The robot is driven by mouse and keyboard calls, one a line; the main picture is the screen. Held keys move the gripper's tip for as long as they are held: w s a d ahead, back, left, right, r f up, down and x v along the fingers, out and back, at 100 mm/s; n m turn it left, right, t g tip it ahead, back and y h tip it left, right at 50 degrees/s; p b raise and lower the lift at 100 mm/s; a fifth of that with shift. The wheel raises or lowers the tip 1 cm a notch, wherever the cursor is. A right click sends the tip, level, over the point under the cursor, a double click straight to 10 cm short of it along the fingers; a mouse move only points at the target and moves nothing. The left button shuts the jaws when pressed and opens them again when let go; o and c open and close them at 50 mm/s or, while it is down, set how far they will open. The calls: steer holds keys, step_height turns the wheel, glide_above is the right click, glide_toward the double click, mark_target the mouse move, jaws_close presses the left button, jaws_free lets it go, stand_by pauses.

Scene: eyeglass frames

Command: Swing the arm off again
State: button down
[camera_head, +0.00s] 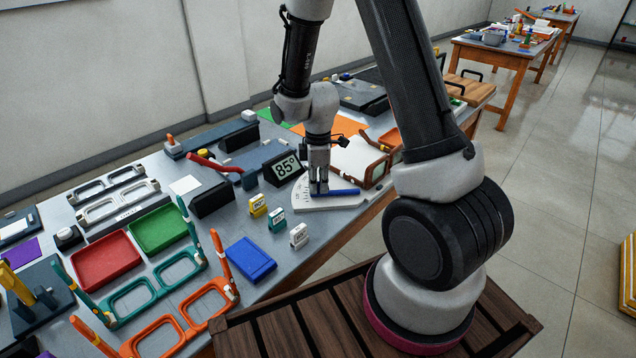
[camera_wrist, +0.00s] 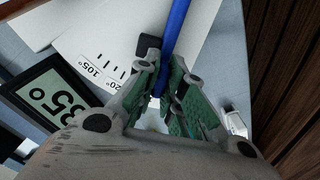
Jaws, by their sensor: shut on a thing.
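A white fan-shaped angle gauge (camera_head: 322,204) with printed degree marks lies on the bench; its plate (camera_wrist: 108,38) shows a 105° label in the wrist view. A blue arm (camera_head: 345,192) lies across the gauge, and it also shows in the wrist view (camera_wrist: 178,28). My gripper (camera_head: 318,190) points down over the gauge with its fingers closed on the blue arm near its pivot end. In the wrist view the fingers (camera_wrist: 168,88) stand on either side of the blue arm and hide part of it. A black display (camera_head: 286,168) beside the gauge reads 85°.
Small yellow (camera_head: 258,205), teal (camera_head: 277,220) and white (camera_head: 299,235) number tags stand left of the gauge. Orange and teal eyeglass frames, red (camera_head: 106,262) and green (camera_head: 158,229) trays and a blue box (camera_head: 250,260) fill the near left.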

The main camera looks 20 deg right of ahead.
steer(key=c, duration=1.5)
jaws_free()
step_height(320, 180, up, 12)
steer(key=shift+r, duration=0.1)
